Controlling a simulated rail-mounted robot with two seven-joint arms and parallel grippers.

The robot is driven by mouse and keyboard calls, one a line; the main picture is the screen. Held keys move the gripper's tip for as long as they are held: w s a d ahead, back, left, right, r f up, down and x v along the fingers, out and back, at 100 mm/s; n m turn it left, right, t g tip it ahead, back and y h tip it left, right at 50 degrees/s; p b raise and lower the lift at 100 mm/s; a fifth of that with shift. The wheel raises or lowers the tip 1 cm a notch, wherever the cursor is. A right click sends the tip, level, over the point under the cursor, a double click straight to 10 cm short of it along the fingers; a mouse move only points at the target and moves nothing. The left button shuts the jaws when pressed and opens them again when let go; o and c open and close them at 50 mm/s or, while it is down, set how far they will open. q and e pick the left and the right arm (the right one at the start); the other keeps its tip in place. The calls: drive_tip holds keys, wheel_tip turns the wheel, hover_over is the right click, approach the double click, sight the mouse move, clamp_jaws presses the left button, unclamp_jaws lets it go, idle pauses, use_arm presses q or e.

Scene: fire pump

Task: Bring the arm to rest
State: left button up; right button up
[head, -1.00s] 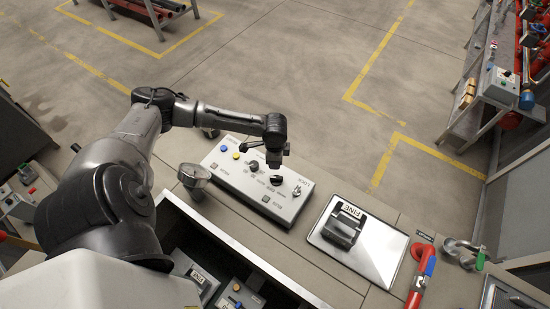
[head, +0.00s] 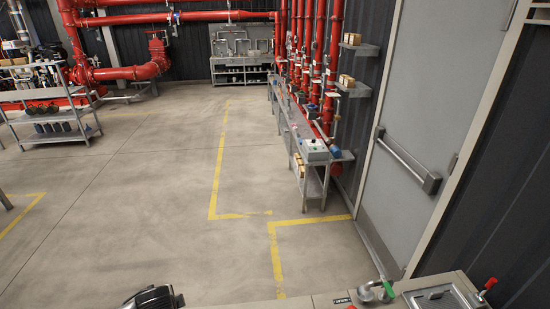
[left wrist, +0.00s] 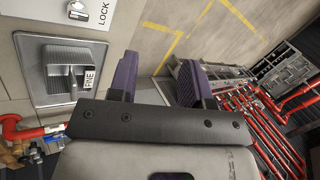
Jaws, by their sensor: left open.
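My left gripper (left wrist: 160,82) shows in the left wrist view with its two dark fingers apart and nothing between them. A dark block labelled FINE (left wrist: 62,72) sits on a shiny plate (left wrist: 35,55) to the left of the fingers, apart from them. My right gripper is in neither view.
A bench edge with a green-handled fitting (head: 388,289) and a red-knobbed tray (head: 440,298) lies at the head view's bottom right. A grey door (head: 415,130) and red pipes (head: 310,60) stand at the right. The floor (head: 130,210) is largely clear.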

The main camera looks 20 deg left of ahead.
use_arm(q)
drive_tip(key=s+d+r+n+t+h+p, duration=0.1)
drive_tip(key=s+d+r+t+p, duration=0.1)
drive_tip(key=d+r, duration=0.35)
drive_tip(key=s+d+r+n+t+h+p, duration=0.1)
drive_tip(key=s+d+r+t+p, duration=0.15)
drive_tip(key=d, duration=0.65)
drive_tip(key=s+d+f+n+g+h+p, duration=0.1)
drive_tip(key=s+d+n+g+p, duration=0.1)
drive_tip(key=s, duration=0.6)
drive_tip(key=s+d+f+n+g+h+p, duration=0.1)
drive_tip(key=s+d+n+g+p, duration=0.1)
drive_tip(key=s, duration=0.6)
drive_tip(key=d+g+p, duration=0.1)
drive_tip(key=d, duration=0.1)
drive_tip(key=shift+d+f+p, duration=0.3)
drive_tip(key=shift+f, duration=0.1)
